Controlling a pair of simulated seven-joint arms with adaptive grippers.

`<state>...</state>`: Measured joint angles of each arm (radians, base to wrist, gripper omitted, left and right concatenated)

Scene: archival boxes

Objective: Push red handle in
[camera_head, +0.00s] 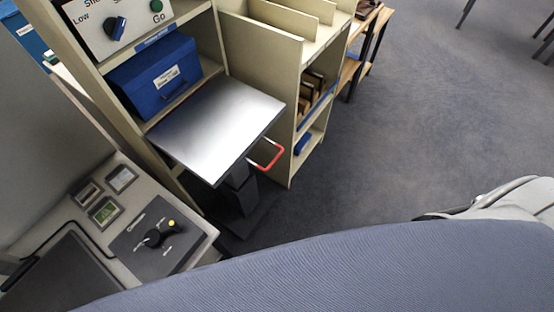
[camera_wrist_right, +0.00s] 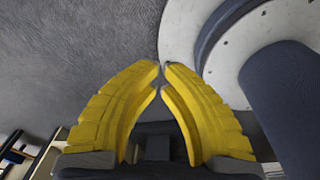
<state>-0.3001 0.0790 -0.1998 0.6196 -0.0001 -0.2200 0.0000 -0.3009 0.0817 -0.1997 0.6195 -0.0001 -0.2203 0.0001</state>
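The red handle (camera_head: 273,158) is a U-shaped bar with pale ends. It sticks out at the right edge of a flat silver platform (camera_head: 215,122), near the platform's front right corner. The platform stands on a dark column in front of the shelves. No gripper is near the handle in the head view. My right gripper (camera_wrist_right: 162,66) shows in the right wrist view, with yellow fingers whose tips come together with nothing between them. The handle is not in that view. My left gripper is not in view.
A blue box (camera_head: 155,75) sits on the shelf behind the platform. A beige shelf unit (camera_head: 275,95) stands beyond the handle. Grey carpet (camera_head: 400,130) to the right is clear.

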